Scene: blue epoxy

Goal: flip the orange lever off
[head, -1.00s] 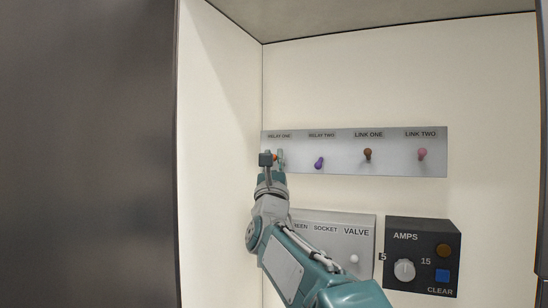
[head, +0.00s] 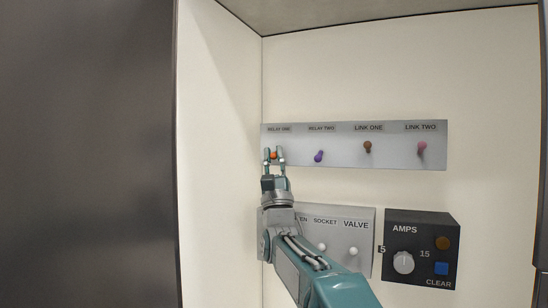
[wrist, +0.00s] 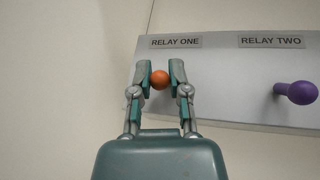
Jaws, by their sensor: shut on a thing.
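The orange lever (head: 273,155) is at the left end of the grey lever panel (head: 343,160), under the label RELAY ONE. My gripper (head: 274,151) reaches up to it from below, with one finger on each side. In the wrist view the lever's round orange knob (wrist: 159,79) sits between the two fingers of my gripper (wrist: 160,68), which is shut on it. The knob faces the camera, and its stem is hidden, so I cannot tell which way the lever tilts.
Below are a grey panel (head: 335,228), partly behind my arm, and a dark AMPS box (head: 421,265). A pale side wall (head: 220,150) is close on the left.

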